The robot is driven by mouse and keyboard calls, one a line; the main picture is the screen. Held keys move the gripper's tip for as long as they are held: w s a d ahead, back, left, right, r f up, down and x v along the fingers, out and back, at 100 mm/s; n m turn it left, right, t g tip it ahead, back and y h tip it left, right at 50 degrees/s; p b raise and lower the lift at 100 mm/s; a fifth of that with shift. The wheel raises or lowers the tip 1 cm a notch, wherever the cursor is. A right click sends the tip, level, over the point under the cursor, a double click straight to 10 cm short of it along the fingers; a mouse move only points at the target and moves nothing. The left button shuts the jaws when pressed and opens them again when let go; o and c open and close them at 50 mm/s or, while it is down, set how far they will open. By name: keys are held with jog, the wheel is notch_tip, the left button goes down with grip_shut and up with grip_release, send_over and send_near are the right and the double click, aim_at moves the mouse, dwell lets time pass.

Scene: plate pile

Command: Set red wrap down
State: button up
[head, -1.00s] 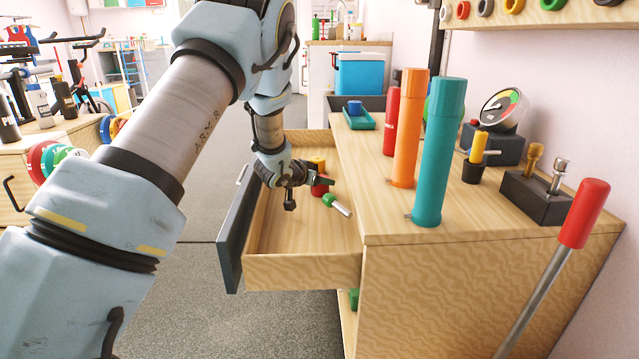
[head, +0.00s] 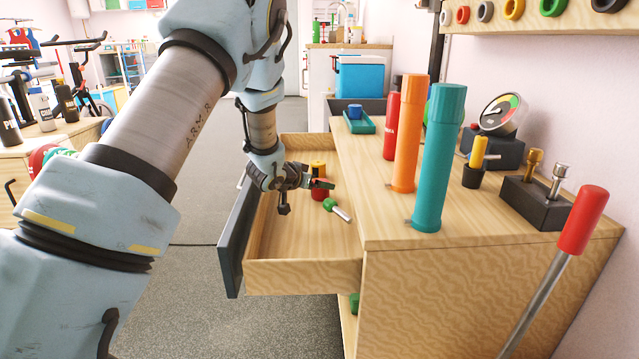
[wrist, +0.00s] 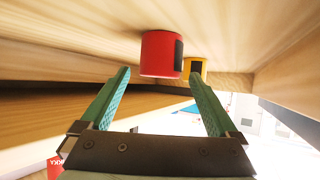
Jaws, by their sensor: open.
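The red wrap (head: 319,194) is a short red cylinder standing in the open drawer; in the wrist view it shows a black patch on its side (wrist: 160,53). My gripper (head: 303,195) is inside the drawer, beside the red wrap on its left. In the wrist view my gripper (wrist: 158,78) is open, its two green fingers apart and empty. The red wrap sits just beyond the fingertips, and I see no finger touching it. A yellow wrap (head: 318,168) stands right behind the red one; it also shows in the wrist view (wrist: 194,69).
The drawer's dark front (head: 236,240) is on the left. Tall teal (head: 437,165) and orange (head: 407,135) cylinders stand on the cabinet top. The drawer's near floor is clear.

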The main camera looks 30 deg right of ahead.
jog(key=p+v, duration=0.1)
jog(key=v, duration=0.8)
jog(key=shift+s+a, duration=0.15)
jog(key=shift+r, duration=0.1)
